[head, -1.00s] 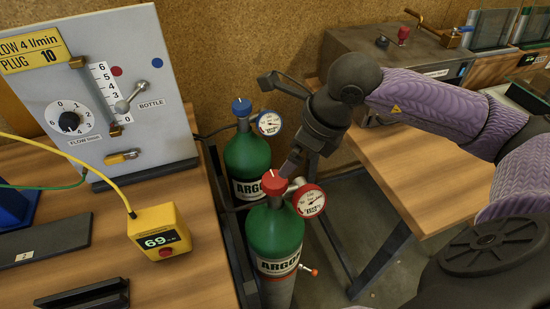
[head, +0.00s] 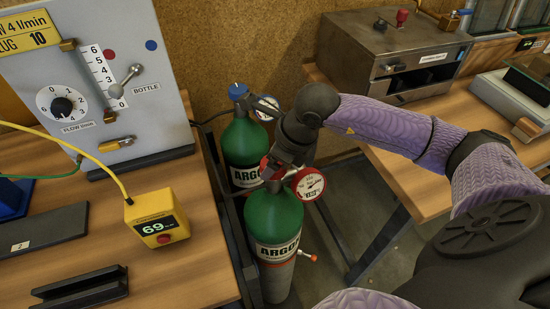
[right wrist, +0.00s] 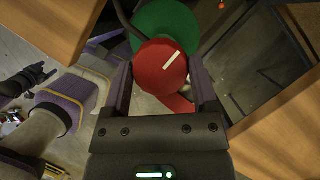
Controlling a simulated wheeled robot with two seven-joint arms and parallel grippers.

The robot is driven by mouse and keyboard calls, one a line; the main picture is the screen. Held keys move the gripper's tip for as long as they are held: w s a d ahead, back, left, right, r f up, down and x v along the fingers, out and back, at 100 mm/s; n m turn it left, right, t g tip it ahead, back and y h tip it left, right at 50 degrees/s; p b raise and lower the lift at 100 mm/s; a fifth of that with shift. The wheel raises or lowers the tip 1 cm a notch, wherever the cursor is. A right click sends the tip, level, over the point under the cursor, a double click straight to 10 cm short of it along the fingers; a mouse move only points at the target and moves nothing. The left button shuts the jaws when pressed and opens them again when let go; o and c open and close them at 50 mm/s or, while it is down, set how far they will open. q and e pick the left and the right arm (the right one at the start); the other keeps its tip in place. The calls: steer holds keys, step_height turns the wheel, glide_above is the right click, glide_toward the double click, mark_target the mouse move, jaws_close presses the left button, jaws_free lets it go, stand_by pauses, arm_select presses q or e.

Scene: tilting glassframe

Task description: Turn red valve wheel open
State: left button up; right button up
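The red valve wheel (right wrist: 160,68) with a white mark sits on top of the front green argon bottle (head: 274,220). The gripper is open around the wheel; contact is not visible. In the head view my right gripper (head: 282,162) covers most of the wheel. A dark pronged shape at the left of the right wrist view, likely my left gripper (right wrist: 27,80), is too small to read.
A red-rimmed gauge (head: 309,184) stands close right of the wheel. A second argon bottle (head: 242,152) with a blue wheel (head: 238,91) is behind. The left table holds a flow panel (head: 95,90) and a yellow meter (head: 157,218) reading 69. A wooden table (head: 425,165) is at right.

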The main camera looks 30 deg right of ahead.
steer(key=shift+c, duration=1.3)
